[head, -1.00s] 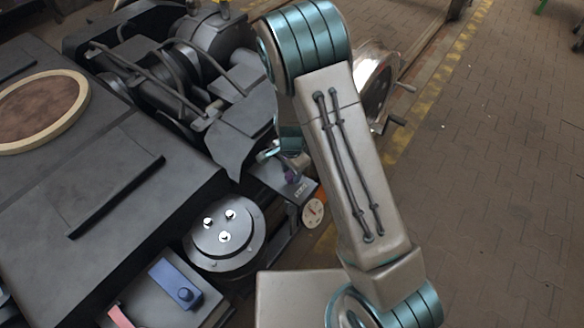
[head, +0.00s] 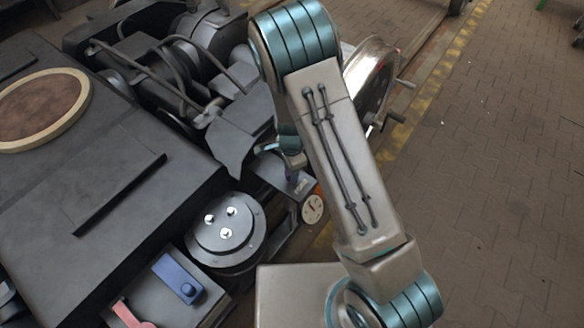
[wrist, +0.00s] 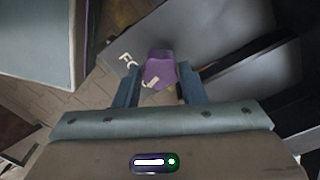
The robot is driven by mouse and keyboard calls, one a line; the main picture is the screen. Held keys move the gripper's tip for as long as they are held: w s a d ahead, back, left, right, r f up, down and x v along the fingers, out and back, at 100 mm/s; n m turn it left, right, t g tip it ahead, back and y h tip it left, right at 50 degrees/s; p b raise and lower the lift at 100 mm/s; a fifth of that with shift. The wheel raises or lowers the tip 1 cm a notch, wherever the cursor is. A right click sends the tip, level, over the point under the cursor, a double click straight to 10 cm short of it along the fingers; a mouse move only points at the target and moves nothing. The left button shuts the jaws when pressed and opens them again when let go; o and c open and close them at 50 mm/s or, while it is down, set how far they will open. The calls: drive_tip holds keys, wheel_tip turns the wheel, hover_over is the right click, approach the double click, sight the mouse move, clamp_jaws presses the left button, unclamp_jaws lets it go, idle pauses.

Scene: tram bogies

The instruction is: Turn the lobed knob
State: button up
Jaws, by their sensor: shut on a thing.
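The lobed knob (wrist: 158,67) is purple and stands on a grey plate with pale lettering in the wrist view. My gripper (wrist: 157,92) is shut on it, with one blue-grey finger on each side. The fingers hide part of the knob's sides. In the head view, my gripper (head: 291,165) is small and partly hidden by my own arm, over the grey panel at the bogie's side. Only a small dark purple bit of the knob shows there, so its angle cannot be told.
A round dial (head: 312,208) sits just below the panel. A drum with bright studs (head: 225,236), a blue block (head: 178,279) and a pink lever (head: 131,314) lie lower left. A shiny handwheel (head: 372,80) stands behind my arm.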

drive_tip(key=o, duration=1)
drive_tip(key=shift+s+a+f, duration=0.1)
drive_tip(key=shift+s, duration=0.15)
drive_tip(key=shift+w, duration=0.1)
drive_tip(key=shift+r, duration=0.2)
wheel_tip(320, 180, up, 14)
drive_tip(key=p, duration=0.3)
drive_tip(key=shift+f, duration=0.25)
drive_tip(key=s+d+r+n+t+p, duration=0.1)
drive_tip(key=s+d+r+n+p, duration=0.2)
drive_tip(key=s+r, duration=0.3)
drive_tip(key=s+d+r+n+t+p, duration=0.1)
drive_tip(key=s+d+r+n+p, duration=0.3)
drive_tip(key=r, duration=1.1)
drive_tip(key=s+d+r+n+p, duration=0.4)
drive_tip(key=s+d+r+n, duration=0.2)
drive_tip(key=r, duration=0.4)
drive_tip(key=shift+s+d+r+t, duration=0.2)
drive_tip(key=shift+s+d+t, duration=0.25)
drive_tip(key=shift+s, duration=0.75)
